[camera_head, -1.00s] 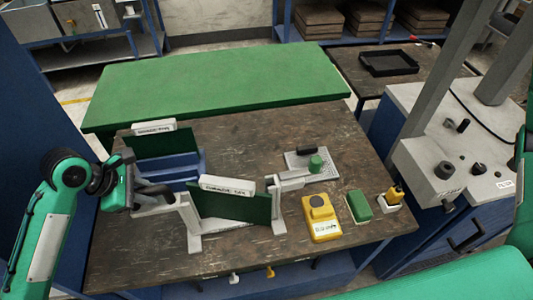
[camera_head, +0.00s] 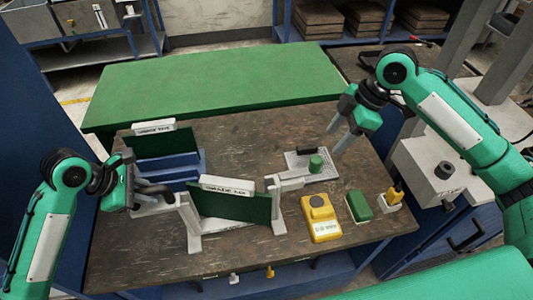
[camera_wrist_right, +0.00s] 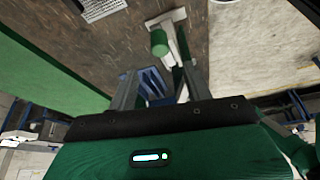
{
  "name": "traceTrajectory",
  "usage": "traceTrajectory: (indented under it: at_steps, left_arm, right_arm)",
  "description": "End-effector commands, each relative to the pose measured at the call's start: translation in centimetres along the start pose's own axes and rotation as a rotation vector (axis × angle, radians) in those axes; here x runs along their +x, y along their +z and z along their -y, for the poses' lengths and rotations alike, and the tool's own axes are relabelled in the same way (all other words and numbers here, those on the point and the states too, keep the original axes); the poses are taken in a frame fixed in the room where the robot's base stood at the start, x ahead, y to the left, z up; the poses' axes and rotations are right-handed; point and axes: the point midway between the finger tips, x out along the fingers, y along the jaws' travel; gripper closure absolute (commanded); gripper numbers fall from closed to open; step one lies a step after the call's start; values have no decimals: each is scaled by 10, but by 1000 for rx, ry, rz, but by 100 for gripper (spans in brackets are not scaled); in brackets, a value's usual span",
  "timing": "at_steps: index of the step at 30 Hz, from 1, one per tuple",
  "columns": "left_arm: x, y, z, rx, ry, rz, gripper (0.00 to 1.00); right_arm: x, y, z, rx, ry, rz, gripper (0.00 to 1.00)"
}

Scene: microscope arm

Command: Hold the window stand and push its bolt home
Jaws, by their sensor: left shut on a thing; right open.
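The grey window stand (camera_head: 193,240) with a dark green panel (camera_head: 235,206) and a white label strip stands at the front middle of the bench. My left gripper (camera_head: 153,191) is shut on the stand's left part; the exact grip is partly hidden. A green round knob (camera_head: 315,163), which may be the bolt's end, sits by a grey arm right of the panel, over a perforated plate. The knob also shows in the right wrist view (camera_wrist_right: 158,42). My right gripper (camera_head: 337,143) is open and empty, above and right of the knob, apart from it.
A blue-based stand (camera_head: 183,165) with another green panel is behind. A yellow device (camera_head: 321,219), a green block (camera_head: 358,206) and a yellow-topped holder (camera_head: 391,200) stand front right. A black tray (camera_head: 355,64) lies behind my right arm. The bench's front left is clear.

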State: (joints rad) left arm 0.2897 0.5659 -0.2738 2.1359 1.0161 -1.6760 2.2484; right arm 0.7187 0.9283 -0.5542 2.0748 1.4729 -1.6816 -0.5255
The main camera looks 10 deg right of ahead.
Motion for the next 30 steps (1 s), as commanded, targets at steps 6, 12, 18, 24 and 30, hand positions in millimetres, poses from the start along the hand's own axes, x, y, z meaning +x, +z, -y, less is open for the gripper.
traceTrajectory:
  at_steps: [6,12,18,24,30]
  left_arm:
    - [0,0,0,0,0,0,100]
    - [0,0,0,0,0,0,100]
    - [0,0,0,0,0,0,100]
    - [0,0,0,0,0,0,100]
    - [0,0,0,0,0,0,100]
  right_arm:
    - [46,0,1,1,-4,-1,50]
    - [80,0,0,3,-2,-1,50]
    - [96,0,0,2,1,-1,50]
    - [99,0,0,2,1,-1,50]
    - [99,0,0,2,1,-1,65]
